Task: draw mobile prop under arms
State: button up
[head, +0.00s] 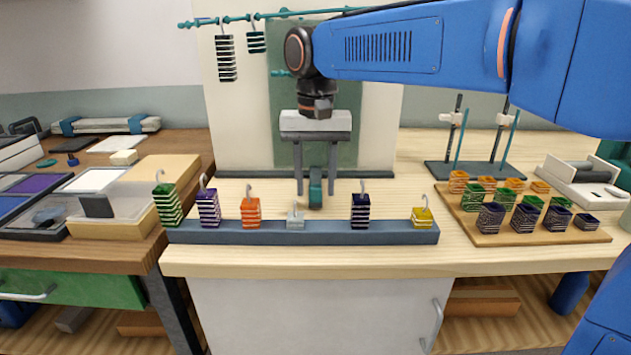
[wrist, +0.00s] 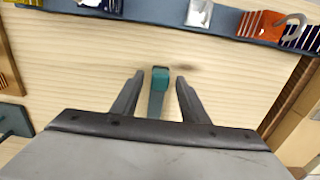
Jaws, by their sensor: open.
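A teal block with a darker teal bar (wrist: 159,80), which looks like the prop, sits low at the foot of the backboard in the head view (head: 316,192). My gripper (head: 315,193) points down with its two fingers apart, one on each side of the block. In the wrist view the block shows between the open fingertips (wrist: 160,76), with a gap on both sides. The mobile's teal arm (head: 240,18) runs along the top of the pale board. Two dark striped weights (head: 227,58) hang from its left part. My arm hides its right part and most of what lies below.
A blue-grey rack (head: 260,236) with several hooked, coloured weights stands along the bench front, before my gripper. A wooden tray (head: 487,236) of striped blocks and a rod stand (head: 475,172) are at right. Bare bench top lies between rack and board.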

grip_shut()
jog(key=shift+s, duration=1.45)
grip_release()
jog(key=shift+s, duration=0.1)
jog(key=shift+r, duration=0.1)
notch_tip(320, 180, up, 17)
jog(key=shift+r, duration=0.15)
